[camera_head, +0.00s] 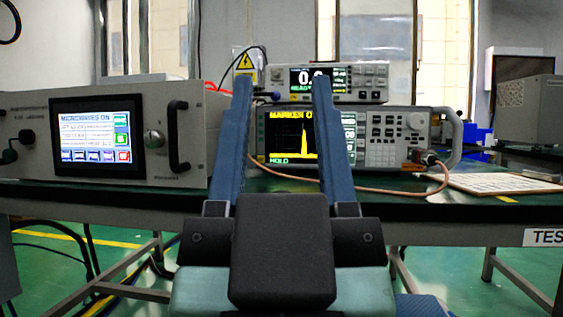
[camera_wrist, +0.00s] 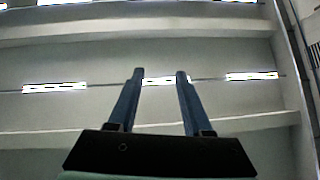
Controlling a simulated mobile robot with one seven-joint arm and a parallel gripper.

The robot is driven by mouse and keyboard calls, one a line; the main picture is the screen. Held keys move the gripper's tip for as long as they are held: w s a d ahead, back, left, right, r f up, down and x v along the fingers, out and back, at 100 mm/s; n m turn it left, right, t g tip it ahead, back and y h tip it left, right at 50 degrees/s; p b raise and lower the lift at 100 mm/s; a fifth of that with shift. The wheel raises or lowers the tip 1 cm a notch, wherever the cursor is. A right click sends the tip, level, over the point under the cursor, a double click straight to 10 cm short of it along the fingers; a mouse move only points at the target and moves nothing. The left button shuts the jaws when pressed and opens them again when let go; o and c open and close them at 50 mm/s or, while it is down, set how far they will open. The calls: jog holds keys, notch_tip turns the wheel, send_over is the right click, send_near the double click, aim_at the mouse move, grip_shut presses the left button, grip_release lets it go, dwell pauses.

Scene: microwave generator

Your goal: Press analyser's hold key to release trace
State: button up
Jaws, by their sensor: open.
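The analyser (camera_head: 383,128) stands on the bench, straight ahead of me in the head view. Its screen (camera_head: 290,133) shows a yellow trace with one tall peak, "MARKER" at the top and "HOLD" in green at the lower left. Its keys and a round knob are on the right of its front. I cannot tell which key is hold. My gripper (camera_head: 282,88) is open and empty, its two blue fingers pointing up in front of the analyser and hiding parts of it. In the wrist view my gripper (camera_wrist: 159,72) points at the ceiling.
A meter (camera_head: 368,82) sits on top of the analyser. A microwave generator (camera_head: 190,112) with a lit screen and black handle stands at left. An orange cable (camera_head: 405,192) loops across the bench front. A pale board (camera_head: 495,183) lies at right on the dark bench (camera_head: 90,205).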

grip_shut()
dwell(1.8)
